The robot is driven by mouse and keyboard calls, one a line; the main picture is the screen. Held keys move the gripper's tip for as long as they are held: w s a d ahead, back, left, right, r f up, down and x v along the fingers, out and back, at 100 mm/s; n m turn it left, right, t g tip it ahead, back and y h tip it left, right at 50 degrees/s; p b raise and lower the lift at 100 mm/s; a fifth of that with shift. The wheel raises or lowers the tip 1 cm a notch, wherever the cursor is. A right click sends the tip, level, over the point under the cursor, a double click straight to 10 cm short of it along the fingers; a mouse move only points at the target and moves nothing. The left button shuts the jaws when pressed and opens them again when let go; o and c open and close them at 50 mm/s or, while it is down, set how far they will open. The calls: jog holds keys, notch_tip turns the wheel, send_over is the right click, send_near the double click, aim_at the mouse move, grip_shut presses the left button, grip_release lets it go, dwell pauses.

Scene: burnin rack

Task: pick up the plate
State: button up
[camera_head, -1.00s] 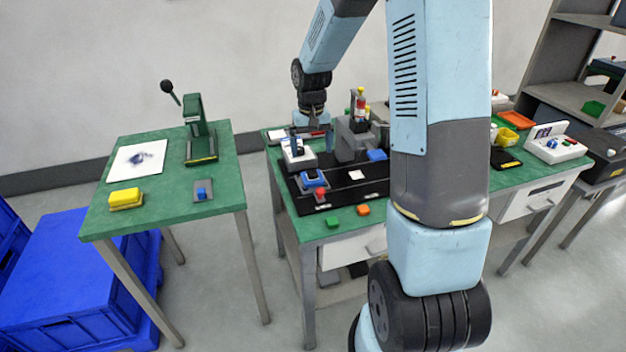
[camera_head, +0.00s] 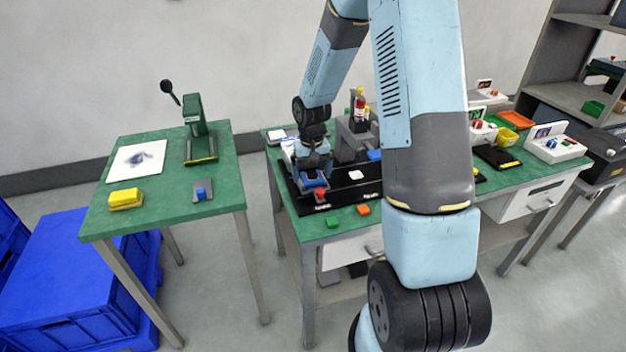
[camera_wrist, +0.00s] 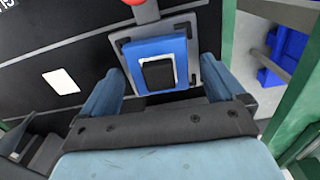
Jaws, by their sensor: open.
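A blue plate with a raised black block on it shows in the wrist view (camera_wrist: 150,50), seated on a grey base with dark corners (camera_wrist: 188,22). I take this to be the plate. In the head view the blue plate (camera_head: 313,183) is partly covered by my gripper (camera_head: 313,172). In the wrist view my gripper (camera_wrist: 163,75) is open, one finger to each side of the plate's near end. I see no clear contact between the fingers and the plate.
A red knob (camera_head: 320,195) stands close to the plate. A white square (camera_head: 355,174) lies on the black mat (camera_head: 340,193). A grey fixture (camera_head: 350,143) stands to the right. Green (camera_head: 332,222) and orange (camera_head: 363,210) blocks sit near the table's front edge.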

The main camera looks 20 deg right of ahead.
jog(key=shift+c, duration=0.4)
jog(key=c, duration=1.1)
jog(key=shift+o, duration=0.2)
